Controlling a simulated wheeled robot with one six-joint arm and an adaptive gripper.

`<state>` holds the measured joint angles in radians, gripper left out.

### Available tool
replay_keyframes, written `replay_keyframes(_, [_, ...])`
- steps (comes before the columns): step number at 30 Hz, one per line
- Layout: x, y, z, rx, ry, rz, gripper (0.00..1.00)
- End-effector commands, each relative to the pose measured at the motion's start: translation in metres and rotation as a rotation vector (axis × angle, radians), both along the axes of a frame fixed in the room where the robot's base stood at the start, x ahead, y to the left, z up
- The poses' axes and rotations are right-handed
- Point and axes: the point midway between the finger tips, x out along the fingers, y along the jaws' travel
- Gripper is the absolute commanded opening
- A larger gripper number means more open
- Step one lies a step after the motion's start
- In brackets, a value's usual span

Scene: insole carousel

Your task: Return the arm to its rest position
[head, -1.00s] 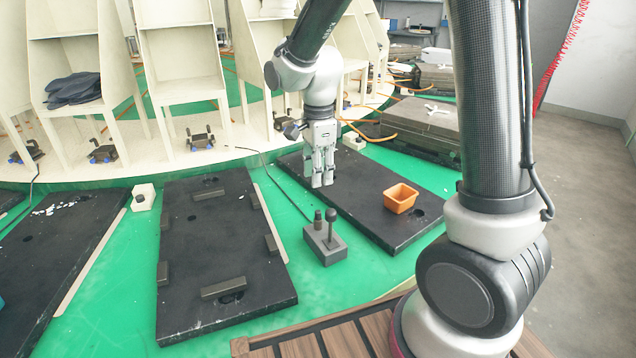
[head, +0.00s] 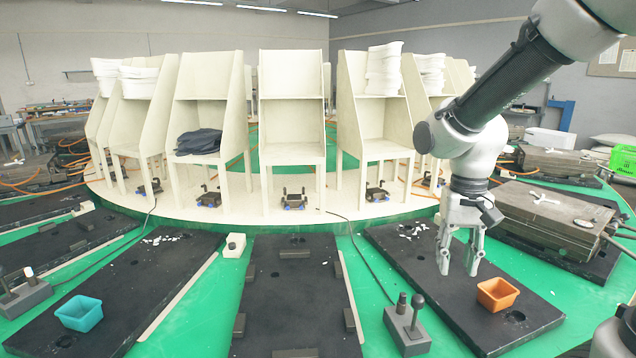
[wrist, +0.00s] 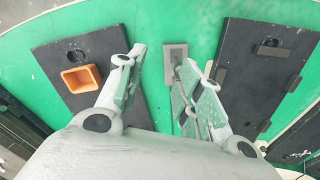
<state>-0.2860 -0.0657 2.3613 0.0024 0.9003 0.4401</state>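My gripper (head: 458,262) hangs fingers-down at the right of the head view, over the black mat (head: 420,262) beside the orange bin. Its two fingers are apart with nothing between them. In the wrist view the open gripper (wrist: 152,68) shows green floor and a grey control box between and beyond its fingers. My arm reaches in from the upper right of the head view and bends down at the wrist.
An orange bin (head: 497,294) stands on the mat right of my gripper. A grey joystick box (head: 407,328) stands below left. Cream chair-like stations (head: 292,110) ring the carousel behind. Grey metal moulds (head: 555,212) lie at right. A teal bin (head: 79,313) sits far left.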

Motion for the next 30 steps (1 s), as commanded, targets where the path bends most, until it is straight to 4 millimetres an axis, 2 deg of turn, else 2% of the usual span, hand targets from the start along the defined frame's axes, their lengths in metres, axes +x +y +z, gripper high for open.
replay_keyframes(1, [-0.016, -0.014, 0.017, 0.015, -0.037, 0.088, 0.36])
replay_keyframes(6, [-0.066, -0.05, 0.053, 0.025, -0.16, 0.282, 0.36])
replay_keyframes(9, [-0.089, -0.066, 0.069, 0.017, -0.247, 0.266, 0.36])
replay_keyframes(12, [-0.104, -0.077, 0.082, 0.008, -0.329, 0.219, 0.36])
replay_keyframes(18, [-0.114, -0.088, 0.1, -0.008, -0.424, 0.164, 0.36])
replay_keyframes(30, [-0.115, -0.089, 0.101, -0.01, -0.429, 0.158, 0.36])
